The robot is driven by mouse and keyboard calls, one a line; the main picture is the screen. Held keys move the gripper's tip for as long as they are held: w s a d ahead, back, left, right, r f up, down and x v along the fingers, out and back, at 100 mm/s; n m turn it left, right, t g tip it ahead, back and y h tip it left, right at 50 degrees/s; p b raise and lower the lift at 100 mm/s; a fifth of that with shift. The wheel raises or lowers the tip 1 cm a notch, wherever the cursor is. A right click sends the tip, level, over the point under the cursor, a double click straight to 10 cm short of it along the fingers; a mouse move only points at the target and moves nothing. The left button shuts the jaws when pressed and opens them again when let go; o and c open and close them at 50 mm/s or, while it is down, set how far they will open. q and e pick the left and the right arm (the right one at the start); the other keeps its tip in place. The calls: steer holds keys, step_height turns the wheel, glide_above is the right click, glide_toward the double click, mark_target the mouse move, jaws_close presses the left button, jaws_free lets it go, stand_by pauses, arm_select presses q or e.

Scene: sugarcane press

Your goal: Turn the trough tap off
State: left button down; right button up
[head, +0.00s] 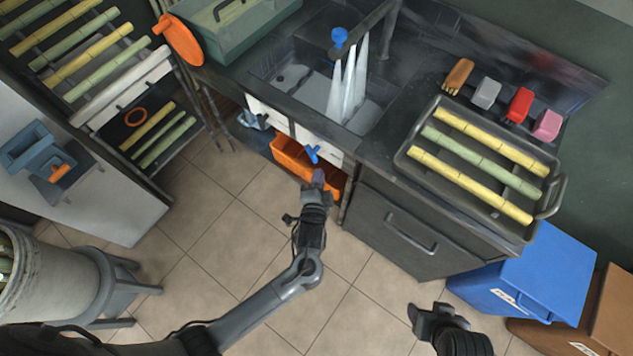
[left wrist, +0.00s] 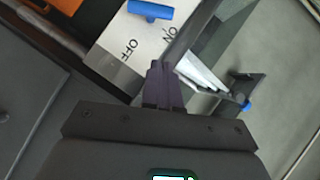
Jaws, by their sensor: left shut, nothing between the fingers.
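The trough (head: 300,90) is a sink in a dark counter, with white water streams (head: 348,85) falling into it from a pipe. A blue tap handle (head: 312,154) sits on a white front panel below the counter. In the left wrist view the blue handle (left wrist: 150,10) shows at the top, above a white plate (left wrist: 140,45) marked ON and OFF. My left gripper (head: 319,176) is shut and empty, just below the handle and apparently apart from it; its closed fingers (left wrist: 162,82) point toward the plate. My right gripper (head: 433,312) is low in the head view, away from the trough.
A second blue knob (head: 340,37) sits on the pipe. An orange crate (head: 292,160) stands under the counter. A tray (head: 405,155) of cane pieces lies on the counter at right. A blue bin (head: 540,270) stands at lower right. The tiled floor (head: 215,215) is open.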

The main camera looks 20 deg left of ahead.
mark_target(311, 156)
arm_select(q)
steer(key=shift+w+a+f+b, duration=0.5)
steer(key=shift+w+a, duration=0.3)
steer(key=shift+w, duration=0.45)
steer(key=shift+w+a+f+b, duration=0.4)
steer(key=shift+w+a+f, duration=0.3)
steer(key=shift+w, duration=0.6)
steer(key=shift+w+a+f+b, duration=0.5)
steer(key=shift+w+a, duration=0.35)
steer(key=shift+w, duration=0.4)
steer(key=shift+r, duration=0.1)
steer(key=shift+p, duration=0.35)
steer(key=shift+a+p, duration=0.15)
steer(key=shift+p, duration=0.2)
steer(key=shift+n, duration=0.3)
